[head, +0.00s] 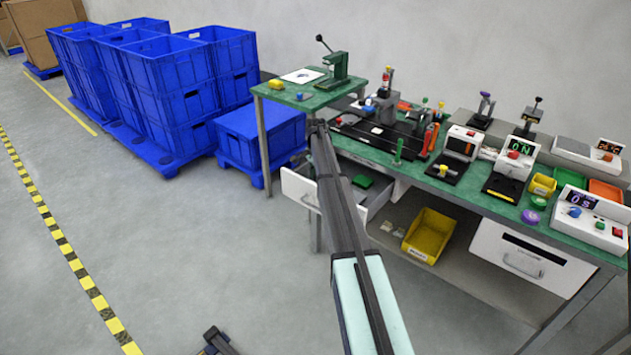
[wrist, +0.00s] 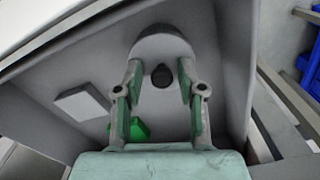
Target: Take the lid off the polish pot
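In the wrist view, a round light-grey pot (wrist: 165,44) stands inside a white open drawer. A dark knob (wrist: 162,75) shows at its near side, between my fingers; I take it for the lid's knob, though the seam of the lid cannot be made out. My gripper (wrist: 159,66) is open, with one finger on each side of the knob. I see no clear contact between the fingers and the pot. In the head view, my arm covers part of the drawer (head: 297,189), and the pot and gripper are hidden there.
A green block (wrist: 138,130) and a flat pale block (wrist: 82,103) lie in the drawer beside my left finger. Drawer walls rise closely around. The green workbench (head: 452,190) above carries several devices. A yellow bin (head: 428,236) sits on the lower shelf.

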